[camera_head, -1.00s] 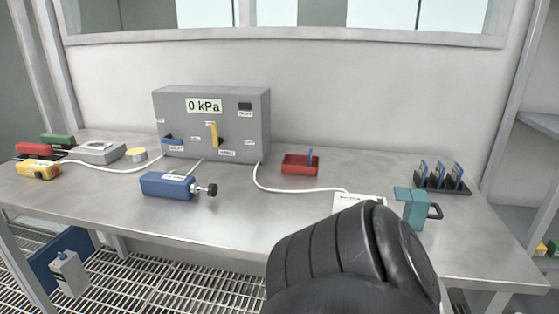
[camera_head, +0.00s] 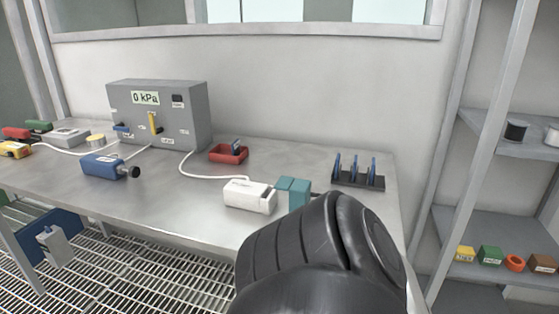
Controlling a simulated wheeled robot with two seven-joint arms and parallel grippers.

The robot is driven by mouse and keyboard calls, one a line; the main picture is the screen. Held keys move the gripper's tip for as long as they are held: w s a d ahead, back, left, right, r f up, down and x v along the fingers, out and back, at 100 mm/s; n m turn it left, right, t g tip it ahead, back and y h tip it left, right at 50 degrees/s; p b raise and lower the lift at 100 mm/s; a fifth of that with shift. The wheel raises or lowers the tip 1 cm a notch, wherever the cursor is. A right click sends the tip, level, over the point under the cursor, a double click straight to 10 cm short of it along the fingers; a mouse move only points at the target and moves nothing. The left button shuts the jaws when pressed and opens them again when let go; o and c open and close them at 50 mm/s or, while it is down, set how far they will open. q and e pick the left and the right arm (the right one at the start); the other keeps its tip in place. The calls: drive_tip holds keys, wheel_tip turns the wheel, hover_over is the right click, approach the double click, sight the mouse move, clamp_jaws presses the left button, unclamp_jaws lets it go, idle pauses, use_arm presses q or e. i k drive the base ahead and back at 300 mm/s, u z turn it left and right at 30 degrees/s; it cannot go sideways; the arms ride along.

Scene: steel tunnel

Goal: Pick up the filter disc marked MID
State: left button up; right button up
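Several blue filter discs stand upright in a black rack (camera_head: 358,183) at the right end of the steel table. One blue disc (camera_head: 373,167) is at the rack's right, one (camera_head: 354,166) in the middle and one (camera_head: 337,163) at the left. Another blue disc-like piece (camera_head: 236,146) stands in a red tray (camera_head: 228,155). Markings on the discs are too small to read, so I cannot tell which is MID. My black arm link fills the bottom centre and hides part of the table front. Neither gripper shows.
A grey gauge box (camera_head: 160,115) reading 0 kPa stands at the back. A white box (camera_head: 249,196) and a teal holder (camera_head: 293,191) sit before the rack. A blue cylinder (camera_head: 104,166) lies left. Shelves (camera_head: 488,245) with small items stand right of the table.

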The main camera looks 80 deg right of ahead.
sight(337, 169)
drive_tip(key=k, duration=0.25)
drive_tip(key=z, duration=1.4)
